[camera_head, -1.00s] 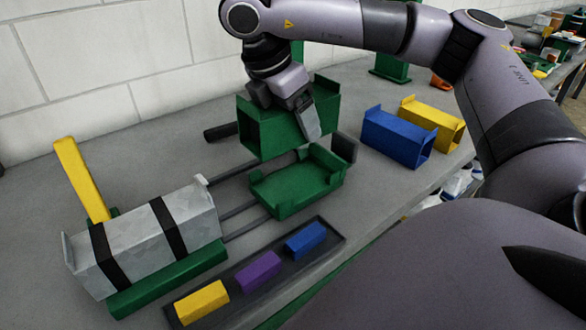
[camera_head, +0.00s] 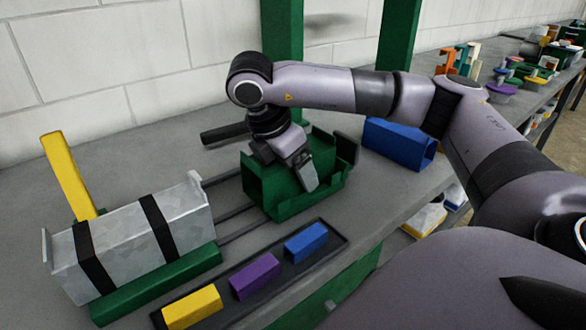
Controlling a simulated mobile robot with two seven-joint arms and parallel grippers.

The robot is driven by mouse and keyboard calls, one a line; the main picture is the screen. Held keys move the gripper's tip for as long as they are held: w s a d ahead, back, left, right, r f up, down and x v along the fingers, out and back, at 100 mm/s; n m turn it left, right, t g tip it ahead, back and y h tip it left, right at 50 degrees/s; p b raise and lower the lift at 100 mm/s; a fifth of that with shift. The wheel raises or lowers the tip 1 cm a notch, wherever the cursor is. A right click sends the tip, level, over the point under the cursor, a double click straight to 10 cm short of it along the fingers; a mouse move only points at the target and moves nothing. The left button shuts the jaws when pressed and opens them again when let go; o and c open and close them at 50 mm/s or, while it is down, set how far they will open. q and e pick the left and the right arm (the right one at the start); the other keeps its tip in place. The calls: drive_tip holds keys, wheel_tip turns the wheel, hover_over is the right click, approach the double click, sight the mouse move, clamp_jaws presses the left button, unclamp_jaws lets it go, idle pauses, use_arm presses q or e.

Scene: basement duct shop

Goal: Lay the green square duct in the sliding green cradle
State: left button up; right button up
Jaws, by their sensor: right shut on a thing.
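The green square duct (camera_head: 265,182) sits low at the sliding green cradle (camera_head: 293,208), its open end facing left. It appears to be within the cradle's walls, lying about level. My right gripper (camera_head: 303,178) is shut on the duct from above, with one finger down its near side. The other finger is hidden. Whether the duct touches the cradle floor cannot be told. The cradle is on dark rails (camera_head: 233,216) beside a silver duct (camera_head: 130,235) with black straps. My left gripper is not in view.
A tray (camera_head: 338,241) with yellow, purple and blue blocks lies in front of the rails. A blue duct (camera_head: 405,148) stands right of the cradle, partly behind my arm. A yellow bar (camera_head: 68,175) rises at left. Green posts (camera_head: 281,30) stand behind.

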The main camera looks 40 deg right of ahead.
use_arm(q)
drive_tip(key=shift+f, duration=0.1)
use_arm(e)
drive_tip(key=o, duration=1.1)
drive_tip(key=p+v, duration=0.4)
drive_tip(key=v, duration=0.6)
drive_tip(key=shift+w+a+r, duration=0.1)
drive_tip(key=shift+r, duration=0.3)
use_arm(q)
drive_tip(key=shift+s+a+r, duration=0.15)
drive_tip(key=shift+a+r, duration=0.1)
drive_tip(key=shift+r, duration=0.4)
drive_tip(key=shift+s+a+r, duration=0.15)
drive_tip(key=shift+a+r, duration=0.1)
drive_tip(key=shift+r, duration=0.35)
use_arm(e)
drive_tip(key=shift+a+r, duration=0.25)
drive_tip(key=shift+r, duration=0.35)
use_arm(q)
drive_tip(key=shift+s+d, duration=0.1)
